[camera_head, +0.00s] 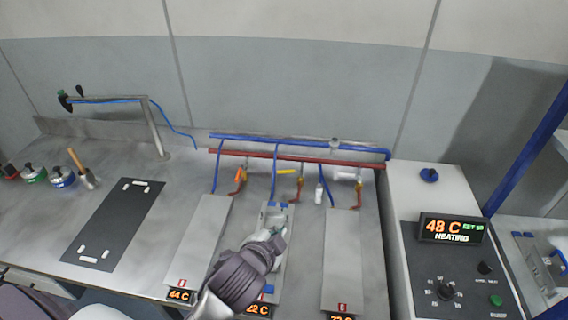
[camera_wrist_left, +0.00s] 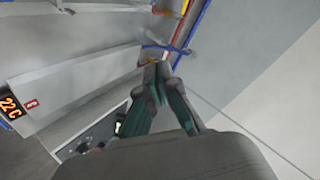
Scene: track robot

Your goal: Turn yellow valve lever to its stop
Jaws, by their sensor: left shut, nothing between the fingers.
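A yellow lever (camera_head: 286,171) lies sideways just below the red pipe, above the middle plate. An orange-yellow valve (camera_head: 239,175) sits to its left and another small one (camera_head: 359,184) to its right. My left gripper (camera_head: 277,233) is over the middle plate, on the near side of the yellow lever and apart from it. In the left wrist view its fingers (camera_wrist_left: 157,78) are together and empty. A small yellow piece (camera_wrist_left: 185,7) shows at the top of that view; I cannot tell which valve it belongs to. My right gripper is not in view.
A blue pipe (camera_head: 300,146) and a red pipe (camera_head: 290,158) run along the back, with hoses coming down. Grey plates with temperature displays lie on the bench. A control box (camera_head: 451,228) reading 48 C stands at right. A dark mat (camera_head: 113,221) lies at left.

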